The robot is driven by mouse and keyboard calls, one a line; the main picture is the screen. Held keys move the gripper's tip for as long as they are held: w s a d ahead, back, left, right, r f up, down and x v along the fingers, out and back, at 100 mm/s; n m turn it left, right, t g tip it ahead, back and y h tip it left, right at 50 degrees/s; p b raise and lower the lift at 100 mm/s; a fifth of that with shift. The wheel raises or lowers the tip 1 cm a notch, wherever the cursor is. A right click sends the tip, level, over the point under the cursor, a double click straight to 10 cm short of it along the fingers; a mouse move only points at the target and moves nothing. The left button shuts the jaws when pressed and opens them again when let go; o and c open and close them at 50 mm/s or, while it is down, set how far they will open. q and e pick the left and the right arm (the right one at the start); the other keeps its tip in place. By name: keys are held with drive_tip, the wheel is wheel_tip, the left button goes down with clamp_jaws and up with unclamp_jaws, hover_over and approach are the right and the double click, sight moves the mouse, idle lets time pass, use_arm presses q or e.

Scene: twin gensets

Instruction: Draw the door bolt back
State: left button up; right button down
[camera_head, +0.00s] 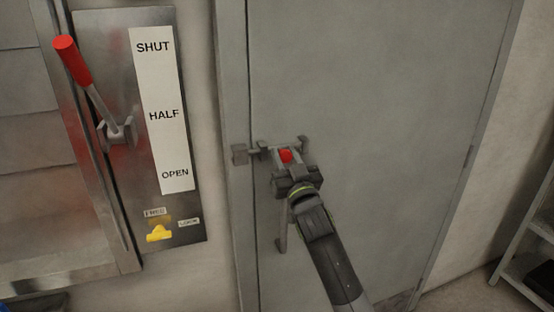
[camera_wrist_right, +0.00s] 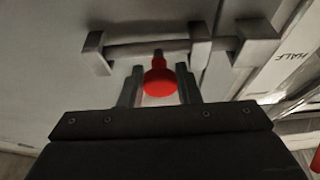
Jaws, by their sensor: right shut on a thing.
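The door bolt (camera_wrist_right: 130,49) is a grey bar in brackets on the grey door (camera_head: 370,90). It spans the gap at the door's left edge to the keeper (camera_head: 239,154) on the frame. In the wrist view the keeper (camera_wrist_right: 256,45) is at the right. The bolt's red knob (camera_head: 285,156) shows at my right gripper (camera_head: 291,163). In the wrist view the red knob (camera_wrist_right: 159,80) sits between the two fingers of my right gripper (camera_wrist_right: 161,84), which is shut on it. My left gripper is out of view.
A vertical door handle (camera_head: 283,230) is below the bolt, close to my right arm. Left of the door is a metal panel (camera_head: 190,232) with a red-handled lever (camera_head: 73,62), a SHUT/HALF/OPEN label and a yellow catch (camera_head: 159,233). A shelf (camera_head: 530,250) stands at the right.

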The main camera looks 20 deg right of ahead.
drive_tip(key=d, duration=0.3)
drive_tip(key=shift+d, duration=0.25)
drive_tip(key=shift+w, duration=0.1)
drive_tip(key=c, duration=1.4)
unclamp_jaws()
drive_tip(key=o, duration=0.3)
drive_tip(key=shift+d, duration=0.3)
drive_tip(key=shift+a+f+b, duration=0.1)
drive_tip(key=shift+a+b, duration=0.05)
drive_tip(key=shift+b, duration=0.15)
drive_tip(key=b+v, duration=0.4)
drive_tip(key=v, duration=1.3)
drive_tip(key=shift+s, duration=0.25)
